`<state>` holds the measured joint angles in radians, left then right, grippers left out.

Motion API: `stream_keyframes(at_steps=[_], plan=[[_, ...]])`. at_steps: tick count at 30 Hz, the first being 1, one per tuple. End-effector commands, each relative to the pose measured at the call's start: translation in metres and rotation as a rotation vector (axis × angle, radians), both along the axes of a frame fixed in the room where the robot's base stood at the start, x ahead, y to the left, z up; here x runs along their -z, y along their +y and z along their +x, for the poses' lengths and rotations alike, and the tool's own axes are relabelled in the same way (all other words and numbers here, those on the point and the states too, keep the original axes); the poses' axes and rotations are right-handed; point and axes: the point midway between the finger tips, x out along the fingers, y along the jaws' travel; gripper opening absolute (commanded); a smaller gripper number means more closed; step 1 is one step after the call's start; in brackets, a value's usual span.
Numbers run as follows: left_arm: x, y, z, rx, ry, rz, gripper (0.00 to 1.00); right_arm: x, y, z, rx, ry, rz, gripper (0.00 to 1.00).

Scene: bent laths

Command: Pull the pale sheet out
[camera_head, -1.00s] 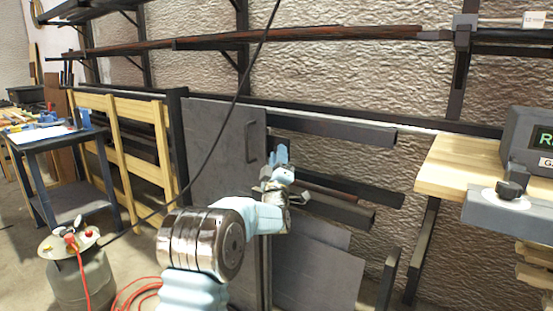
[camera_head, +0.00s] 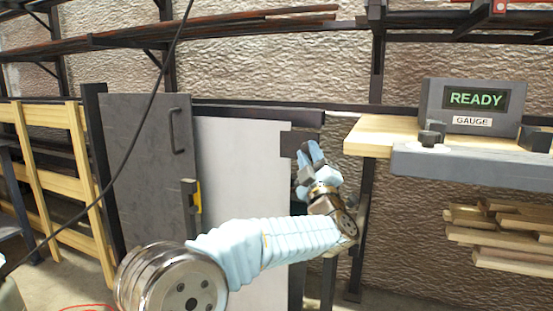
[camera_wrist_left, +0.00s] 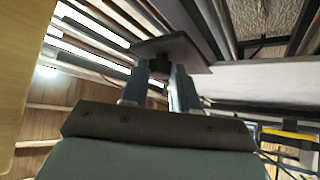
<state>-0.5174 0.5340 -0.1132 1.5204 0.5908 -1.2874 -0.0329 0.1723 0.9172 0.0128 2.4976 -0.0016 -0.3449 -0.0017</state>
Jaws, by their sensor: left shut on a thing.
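The pale sheet (camera_head: 240,160) stands upright in the head view, sticking out to the right from behind a grey door panel with a handle (camera_head: 150,155). Its left part is hidden by the panel, and my arm crosses its lower part. A dark plate (camera_head: 292,145) is at its upper right edge. My left gripper (camera_head: 309,157) is at that edge, fingers shut on the dark plate. In the left wrist view the fingers (camera_wrist_left: 163,85) clasp the dark plate (camera_wrist_left: 172,50), with the pale sheet (camera_wrist_left: 270,85) to the right. My right gripper is not seen.
A wooden bench (camera_head: 375,135) with a gauge box reading READY (camera_head: 470,108) stands close to the right of my left gripper. Long laths lie on wall racks (camera_head: 225,28) above. A yellow latch piece (camera_head: 197,198) sits at the panel's right edge. A cable hangs in front.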

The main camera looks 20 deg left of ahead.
Motion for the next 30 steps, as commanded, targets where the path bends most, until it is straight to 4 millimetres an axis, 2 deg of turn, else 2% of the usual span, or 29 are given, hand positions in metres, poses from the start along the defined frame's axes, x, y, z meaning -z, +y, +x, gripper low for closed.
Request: stream_keyframes(at_steps=[1,3,9,23,24,26,30], plan=[[0.002,-0.014,0.000,0.007,0.002,0.001,0.00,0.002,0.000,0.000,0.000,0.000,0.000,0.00],[0.002,-0.026,-0.001,0.008,0.003,0.001,0.00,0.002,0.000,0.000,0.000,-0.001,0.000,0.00],[0.001,-0.046,-0.003,0.005,0.003,0.002,0.00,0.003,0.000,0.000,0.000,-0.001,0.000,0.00],[0.000,-0.052,-0.003,0.006,0.002,0.000,0.00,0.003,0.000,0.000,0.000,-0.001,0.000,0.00],[0.000,-0.052,-0.003,0.006,0.002,0.000,0.32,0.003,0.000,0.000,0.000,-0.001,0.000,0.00],[0.000,-0.051,-0.003,0.004,0.001,0.001,0.40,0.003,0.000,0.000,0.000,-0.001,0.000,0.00],[0.000,-0.051,-0.003,0.004,0.001,0.001,0.40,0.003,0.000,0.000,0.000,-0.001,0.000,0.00]])
